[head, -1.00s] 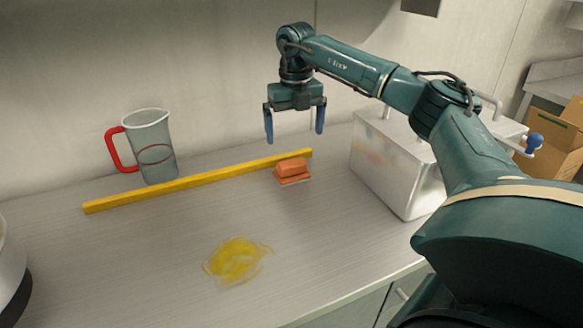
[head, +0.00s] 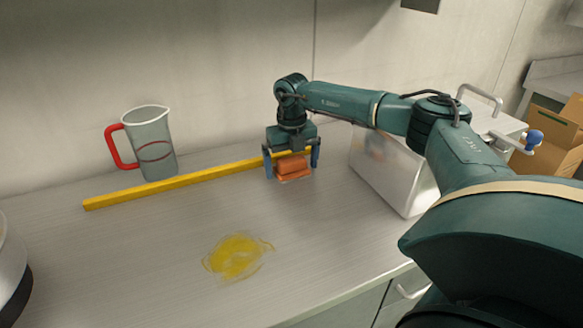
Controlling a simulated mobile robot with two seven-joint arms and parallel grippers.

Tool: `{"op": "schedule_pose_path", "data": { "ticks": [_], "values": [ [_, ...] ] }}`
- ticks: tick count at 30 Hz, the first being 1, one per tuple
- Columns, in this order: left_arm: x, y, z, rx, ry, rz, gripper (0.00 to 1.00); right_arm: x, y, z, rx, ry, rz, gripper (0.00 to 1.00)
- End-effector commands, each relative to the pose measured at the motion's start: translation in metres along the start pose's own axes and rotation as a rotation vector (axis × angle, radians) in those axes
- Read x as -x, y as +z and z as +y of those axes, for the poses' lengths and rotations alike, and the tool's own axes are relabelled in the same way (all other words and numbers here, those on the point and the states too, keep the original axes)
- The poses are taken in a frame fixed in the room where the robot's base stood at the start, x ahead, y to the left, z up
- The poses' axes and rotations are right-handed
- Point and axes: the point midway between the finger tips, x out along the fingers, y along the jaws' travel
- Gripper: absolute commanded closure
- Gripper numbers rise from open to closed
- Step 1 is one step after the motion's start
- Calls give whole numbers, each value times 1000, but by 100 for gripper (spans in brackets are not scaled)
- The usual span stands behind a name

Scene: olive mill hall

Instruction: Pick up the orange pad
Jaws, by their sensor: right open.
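The orange pad (head: 293,167) lies on the grey counter, just in front of the right end of a yellow bar. My right gripper (head: 292,171) points down over it, open, with one blue finger on the left of the pad and one on the right. I cannot tell whether the fingers touch the pad. The gripper's body hides the area just behind the pad. My left gripper is not in view.
The yellow bar (head: 180,188) lies along the counter (head: 140,265). A jug with a red handle (head: 151,145) stands behind it. A yellow smear (head: 238,257) marks the front. A pale metal box (head: 390,175) stands close on the right.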

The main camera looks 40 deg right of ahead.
Motion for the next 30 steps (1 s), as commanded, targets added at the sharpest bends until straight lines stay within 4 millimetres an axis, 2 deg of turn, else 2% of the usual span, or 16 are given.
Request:
{"op": "schedule_pose_path", "data": {
  "ticks": [2, 19, 26, 30],
  "values": [
    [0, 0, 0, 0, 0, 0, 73, 0, 0, 0, 0, 0, 0, 0],
    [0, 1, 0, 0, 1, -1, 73, 1, 0, 0, 1, 0, 0, 46],
    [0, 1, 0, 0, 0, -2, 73, 2, 0, 0, 0, 0, -1, 46],
    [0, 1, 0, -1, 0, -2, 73, 16, 1, 1, 0, 2, -4, 46]
  ]
}}
